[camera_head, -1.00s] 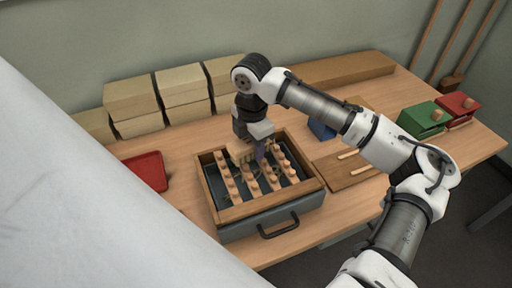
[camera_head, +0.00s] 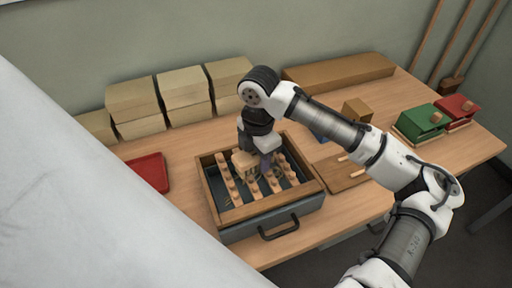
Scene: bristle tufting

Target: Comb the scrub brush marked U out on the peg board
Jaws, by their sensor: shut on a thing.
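The peg board (camera_head: 226,212) is a wooden-framed box with a grey front and a dark handle, holding rows of round wooden pegs. My gripper (camera_head: 256,158) is over the back middle of the board, pointing down. It is shut on a scrub brush (camera_head: 242,160), a pale wooden block showing at the left of the fingers. The brush is low among or just above the pegs; I cannot tell whether its bristles touch them. The mark on the brush cannot be read at this size.
A red tray (camera_head: 152,172) lies left of the board. Stacked tan boxes (camera_head: 158,101) stand along the wall. A long brown box (camera_head: 340,73) is behind my arm. A brown board with light sticks (camera_head: 345,175) lies to the right, with a green box (camera_head: 421,120) and a red box (camera_head: 456,107) farther right.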

